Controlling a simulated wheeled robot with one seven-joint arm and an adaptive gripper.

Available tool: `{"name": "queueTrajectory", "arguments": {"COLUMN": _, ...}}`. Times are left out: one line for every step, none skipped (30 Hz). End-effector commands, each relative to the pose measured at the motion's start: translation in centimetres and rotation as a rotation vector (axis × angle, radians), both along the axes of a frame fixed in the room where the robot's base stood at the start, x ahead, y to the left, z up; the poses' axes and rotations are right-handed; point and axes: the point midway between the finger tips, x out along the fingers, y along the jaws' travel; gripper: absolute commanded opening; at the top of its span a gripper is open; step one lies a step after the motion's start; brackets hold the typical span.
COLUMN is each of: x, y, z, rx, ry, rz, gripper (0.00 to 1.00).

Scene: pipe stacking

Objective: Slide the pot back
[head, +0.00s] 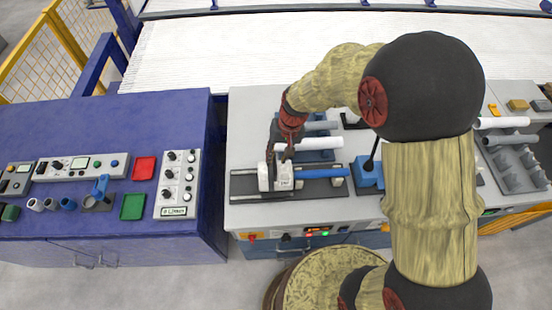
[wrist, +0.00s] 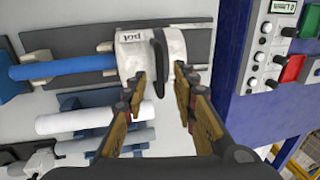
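The pot (head: 283,178) is a white block on a dark rail (head: 250,195), at the rail's left end in the head view. In the wrist view the pot (wrist: 130,50) shows its "pot" label and a black curved handle (wrist: 159,48) on its side. A blue pipe (head: 318,173) extends from the pot to the right in the head view; it also shows in the wrist view (wrist: 70,66). My gripper (head: 280,154) hangs just above the pot. In the wrist view my gripper (wrist: 162,72) is open, with its fingertips either side of the handle. Contact cannot be told.
White and grey pipes (head: 308,143) lie behind the rail. A blue block (head: 368,172) with a black lever stands to the right. A blue cabinet (head: 105,180) with a control box (head: 177,185) adjoins on the left. The grey table strip left of the rail is narrow.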

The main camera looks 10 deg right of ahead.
Motion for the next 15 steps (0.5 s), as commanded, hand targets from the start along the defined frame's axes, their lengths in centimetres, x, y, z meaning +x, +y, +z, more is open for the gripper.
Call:
{"name": "queueTrajectory", "arguments": {"x": 0.0, "y": 0.1, "z": -0.7, "rx": 0.0, "ry": 0.001, "rz": 0.0, "gripper": 0.28}}
{"name": "queueTrajectory", "arguments": {"x": 0.0, "y": 0.2, "z": -0.9, "rx": 0.0, "ry": 0.0, "rz": 0.0, "gripper": 0.28}}
{"name": "queueTrajectory", "arguments": {"x": 0.0, "y": 0.2, "z": -1.2, "rx": 0.0, "ry": 0.0, "rz": 0.0, "gripper": 0.28}}
{"name": "queueTrajectory", "arguments": {"x": 0.0, "y": 0.3, "z": -1.4, "rx": 0.0, "ry": 0.0, "rz": 0.0, "gripper": 0.28}}
{"name": "queueTrajectory", "arguments": {"x": 0.0, "y": 0.3, "z": -1.5, "rx": 0.0, "ry": 0.0, "rz": 0.0, "gripper": 0.28}}
{"name": "queueTrajectory", "arguments": {"x": 0.0, "y": 0.3, "z": -1.7, "rx": 0.0, "ry": 0.0, "rz": 0.0, "gripper": 0.28}}
{"name": "queueTrajectory", "arguments": {"x": 0.0, "y": 0.3, "z": -1.7, "rx": 0.0, "ry": -0.001, "rz": 0.0, "gripper": 0.28}}
{"name": "queueTrajectory", "arguments": {"x": 0.0, "y": 0.4, "z": -1.8, "rx": 0.0, "ry": -0.001, "rz": 0.0, "gripper": 0.28}}
{"name": "queueTrajectory", "arguments": {"x": 0.0, "y": 0.4, "z": -1.8, "rx": 0.0, "ry": -0.001, "rz": 0.0, "gripper": 0.28}}
{"name": "queueTrajectory", "arguments": {"x": 0.0, "y": 0.4, "z": -1.8, "rx": 0.0, "ry": -0.001, "rz": 0.0, "gripper": 0.28}}
{"name": "queueTrajectory", "arguments": {"x": 0.0, "y": 0.4, "z": -1.8, "rx": 0.0, "ry": -0.001, "rz": 0.0, "gripper": 0.28}}
{"name": "queueTrajectory", "arguments": {"x": 0.0, "y": 0.4, "z": -1.8, "rx": 0.0, "ry": -0.002, "rz": 0.0, "gripper": 0.28}}
{"name": "queueTrajectory", "arguments": {"x": 0.0, "y": 0.4, "z": -1.8, "rx": 0.0, "ry": -0.002, "rz": 0.0, "gripper": 0.28}}
{"name": "queueTrajectory", "arguments": {"x": 0.0, "y": 0.4, "z": -1.8, "rx": 0.0, "ry": -0.001, "rz": 0.0, "gripper": 0.28}}
{"name": "queueTrajectory", "arguments": {"x": 0.0, "y": 0.4, "z": -1.8, "rx": 0.0, "ry": -0.002, "rz": 0.0, "gripper": 0.27}}
